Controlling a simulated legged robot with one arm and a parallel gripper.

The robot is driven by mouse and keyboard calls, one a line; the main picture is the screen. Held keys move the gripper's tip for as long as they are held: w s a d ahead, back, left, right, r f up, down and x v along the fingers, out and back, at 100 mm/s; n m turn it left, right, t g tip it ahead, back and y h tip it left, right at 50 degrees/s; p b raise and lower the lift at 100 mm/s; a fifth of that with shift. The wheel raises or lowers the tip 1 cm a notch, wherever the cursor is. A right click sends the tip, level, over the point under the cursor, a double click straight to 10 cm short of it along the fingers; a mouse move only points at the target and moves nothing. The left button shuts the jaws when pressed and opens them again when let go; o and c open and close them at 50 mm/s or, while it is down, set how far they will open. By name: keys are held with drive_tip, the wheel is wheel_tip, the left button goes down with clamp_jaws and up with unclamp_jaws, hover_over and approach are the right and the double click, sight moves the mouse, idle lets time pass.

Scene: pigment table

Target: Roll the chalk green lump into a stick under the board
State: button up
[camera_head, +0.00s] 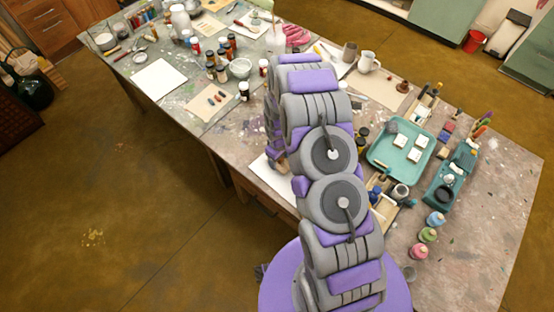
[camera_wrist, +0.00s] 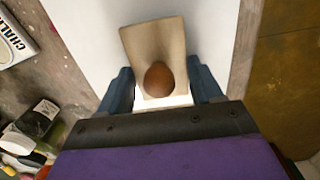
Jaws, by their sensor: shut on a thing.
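A pale wooden board (camera_wrist: 152,42) with a round brown knob (camera_wrist: 158,79) is between the two dark blue fingers of my gripper (camera_wrist: 161,72) in the wrist view. My gripper is shut on the board. A white sheet (camera_wrist: 88,32) lies beneath it, and in the head view the sheet shows beside my arm (camera_head: 262,172). The chalk green lump is not visible in either view. I cannot tell from these frames whether it is under the board or how high the board is above the sheet.
A box lettered CHALK (camera_wrist: 14,40) and a dark-capped bottle (camera_wrist: 38,118) are left of the sheet in the wrist view. The table edge and floor (camera_wrist: 292,70) are close on the right. A teal tray (camera_head: 374,153) stands right of my arm.

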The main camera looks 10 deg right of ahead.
drive_tip(key=shift+w+d, duration=0.6)
drive_tip(key=shift+d, duration=0.2)
drive_tip(key=shift+s+a, duration=0.5)
drive_tip(key=shift+a, duration=0.2)
drive_tip(key=shift+a, duration=0.1)
drive_tip(key=shift+s+a, duration=0.3)
drive_tip(key=shift+a, duration=0.1)
drive_tip(key=shift+r, duration=0.1)
drive_tip(key=shift+r+p, duration=0.95)
drive_tip(key=shift+r, duration=3)
